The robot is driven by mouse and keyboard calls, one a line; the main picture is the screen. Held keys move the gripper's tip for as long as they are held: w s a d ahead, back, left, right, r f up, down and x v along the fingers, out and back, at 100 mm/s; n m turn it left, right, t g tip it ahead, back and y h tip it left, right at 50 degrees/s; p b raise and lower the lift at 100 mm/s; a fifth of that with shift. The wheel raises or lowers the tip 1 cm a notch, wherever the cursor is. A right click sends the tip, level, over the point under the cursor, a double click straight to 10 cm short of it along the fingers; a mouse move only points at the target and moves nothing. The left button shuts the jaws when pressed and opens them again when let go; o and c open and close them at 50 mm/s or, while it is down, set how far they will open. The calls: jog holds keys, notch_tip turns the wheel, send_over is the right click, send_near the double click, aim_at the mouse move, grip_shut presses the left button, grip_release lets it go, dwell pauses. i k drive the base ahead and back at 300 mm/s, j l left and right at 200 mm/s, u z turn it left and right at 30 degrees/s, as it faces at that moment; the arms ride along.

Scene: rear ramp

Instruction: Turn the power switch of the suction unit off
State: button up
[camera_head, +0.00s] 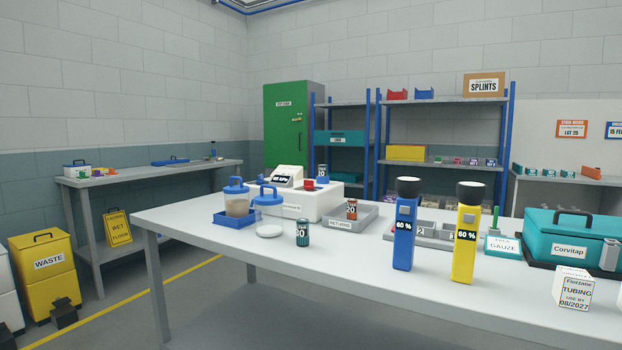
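The suction unit (317,203) is a white box on the far left part of the long table. It has a tilted display (283,181) on top at the left. A small red part (309,184), which looks like the power switch, sits on its top near the middle; its position is too small to read. My gripper is not in view.
A blue torch (404,225) and a yellow torch (466,235) stand upright nearer me. A teal case (575,225) is at right.

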aim_at(308, 184)
jog(key=i+j, duration=0.1)
jog(key=i, duration=0.4)
jog(key=i+j+z, duration=0.1)
jog(key=i, duration=0.35)
jog(key=i+j, duration=0.15)
jog(key=i, duration=0.35)
jog(key=l+z, duration=0.05)
